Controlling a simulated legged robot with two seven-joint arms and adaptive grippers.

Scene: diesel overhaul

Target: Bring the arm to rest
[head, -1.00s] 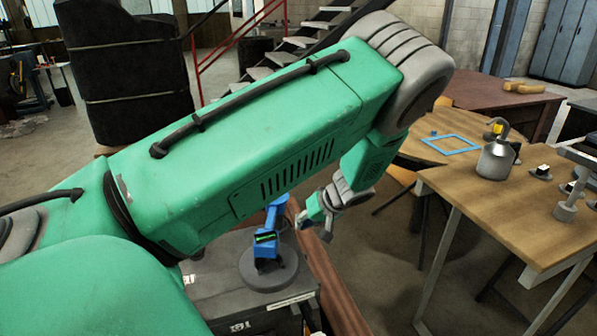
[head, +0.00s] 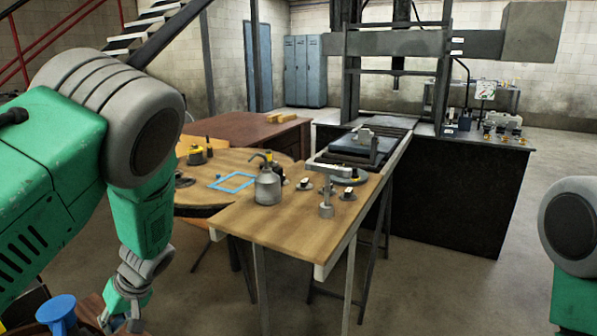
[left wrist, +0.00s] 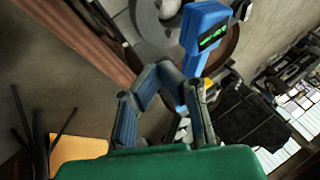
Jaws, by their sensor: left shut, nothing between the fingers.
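My left arm comes in from the left in the head view, bent down at the elbow. My left gripper (head: 125,322) hangs at the bottom edge of that view, left of and below the wooden workbench. In the left wrist view my left gripper (left wrist: 162,76) is shut and empty. A blue device with a lit green display (left wrist: 207,38) is just beyond its fingers; I cannot tell whether they touch. Part of my right arm shows at the right edge of the head view, but its gripper is out of view.
A blue-topped object (head: 56,308) is left of my left gripper. The wooden workbench (head: 290,235) holds an oil can (head: 268,186) and small metal parts. A blue frame (head: 232,182) lies on the table behind. A large press (head: 398,45) stands farther back. Floor is open at right.

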